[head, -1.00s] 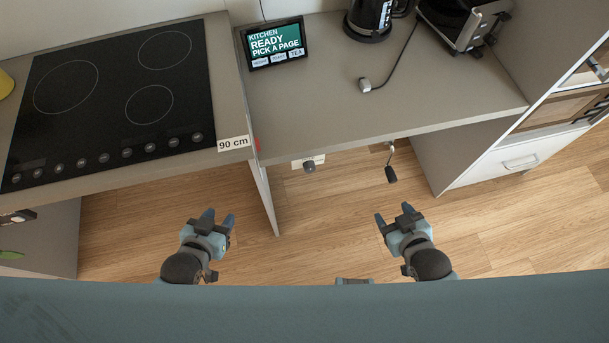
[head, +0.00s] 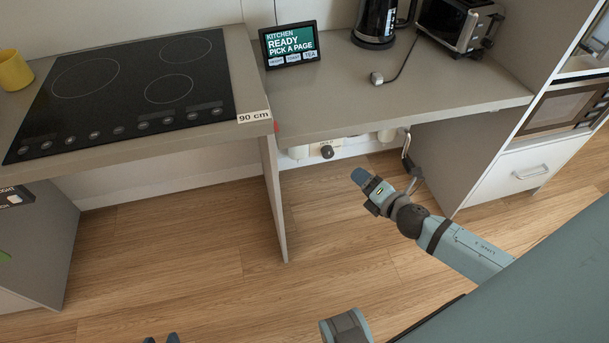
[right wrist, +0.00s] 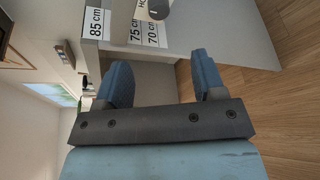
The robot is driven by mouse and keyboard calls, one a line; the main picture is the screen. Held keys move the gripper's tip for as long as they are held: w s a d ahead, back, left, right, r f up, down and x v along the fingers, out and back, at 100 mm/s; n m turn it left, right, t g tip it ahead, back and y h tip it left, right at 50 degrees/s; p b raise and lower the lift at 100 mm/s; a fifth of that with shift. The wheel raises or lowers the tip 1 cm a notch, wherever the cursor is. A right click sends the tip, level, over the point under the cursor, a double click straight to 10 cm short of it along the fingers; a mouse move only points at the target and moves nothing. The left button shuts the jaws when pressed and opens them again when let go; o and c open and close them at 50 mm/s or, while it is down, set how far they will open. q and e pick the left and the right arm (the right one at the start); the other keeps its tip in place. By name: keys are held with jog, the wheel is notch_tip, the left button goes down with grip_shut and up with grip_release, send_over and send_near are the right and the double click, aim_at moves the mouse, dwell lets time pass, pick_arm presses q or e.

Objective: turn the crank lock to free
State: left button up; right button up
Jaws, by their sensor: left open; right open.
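The crank lock looks to be the dark round knob (head: 327,152) on a pale plate under the lower counter's front edge. In the right wrist view a grey knob end (right wrist: 158,9) shows at the top, beside a partly cut-off label starting "HO". Its setting cannot be read. The crank (head: 407,150) hangs to its right, its lower part close behind my right arm in the picture. My right gripper (head: 359,176) is open and empty, below and right of the knob, apart from it; its fingers (right wrist: 160,68) show spread. My left gripper (head: 161,339) is open, only its tips showing at the bottom edge.
The lower counter (head: 440,103) carries a screen (head: 290,45) reading "READY PICK A PAGE", a kettle and a toaster. A side panel (head: 272,195) stands left of the knob. The hob counter is further left, a drawer cabinet (head: 515,175) right. The floor in front is clear.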

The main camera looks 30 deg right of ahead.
aim_at(329, 155)
jog(key=shift+n, duration=0.4)
jog(key=x, duration=1.4)
jog(key=shift+w+a, duration=0.1)
jog(key=shift+a, duration=0.1)
jog(key=c, duration=0.9)
